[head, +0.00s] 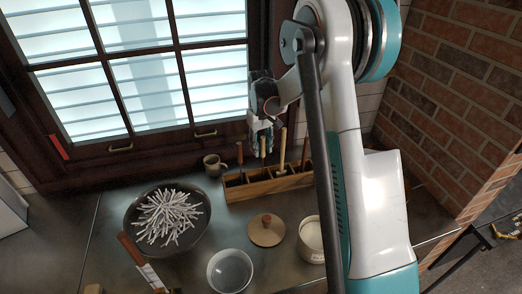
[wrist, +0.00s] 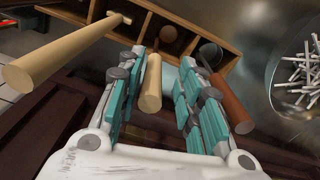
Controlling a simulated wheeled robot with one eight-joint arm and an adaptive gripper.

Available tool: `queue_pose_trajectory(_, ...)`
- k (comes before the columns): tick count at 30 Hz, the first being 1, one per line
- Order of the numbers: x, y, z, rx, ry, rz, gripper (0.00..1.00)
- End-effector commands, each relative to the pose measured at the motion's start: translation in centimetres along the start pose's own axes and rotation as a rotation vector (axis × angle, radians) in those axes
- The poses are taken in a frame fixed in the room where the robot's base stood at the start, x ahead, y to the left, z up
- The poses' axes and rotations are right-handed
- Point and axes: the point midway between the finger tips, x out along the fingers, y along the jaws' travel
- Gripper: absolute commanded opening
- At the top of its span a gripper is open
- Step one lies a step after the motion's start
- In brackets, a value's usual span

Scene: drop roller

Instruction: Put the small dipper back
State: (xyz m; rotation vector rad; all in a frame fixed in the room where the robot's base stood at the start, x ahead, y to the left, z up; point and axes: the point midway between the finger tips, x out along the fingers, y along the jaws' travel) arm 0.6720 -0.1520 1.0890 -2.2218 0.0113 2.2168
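My gripper (head: 262,138) is above the wooden rack (head: 268,190), pointing down, its teal-padded fingers (wrist: 163,57) spread. A short pale wooden handle (wrist: 152,85) stands between the fingers, with a visible gap on its right side; it rises from a rack compartment. It also shows in the head view (head: 263,149). A red-brown handle (wrist: 232,106) with a dark rounded metal head is just right of the fingers in the wrist view. A longer, thicker pale handle (wrist: 60,52) is to the left. I cannot tell which one is the small dipper; lower ends are partly hidden.
A dark pan (head: 140,240) of white sticks stands left of the rack, a mug (head: 214,164) behind it. A wooden lid (head: 267,231), white pot (head: 311,236) and pale bowl (head: 230,271) sit in front. A brick wall (head: 455,90) bounds the right.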

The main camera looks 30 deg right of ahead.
Motion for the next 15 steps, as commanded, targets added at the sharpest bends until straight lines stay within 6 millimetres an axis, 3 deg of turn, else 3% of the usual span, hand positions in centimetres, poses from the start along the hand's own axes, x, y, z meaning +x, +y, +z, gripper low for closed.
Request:
queue_pose_trajectory(6, -4.9, 0.0, 0.0, 0.000, 0.000, 0.000, 0.33)
queue_pose_trajectory(15, -8.9, 0.0, 0.0, 0.000, 0.000, 0.000, 0.33)
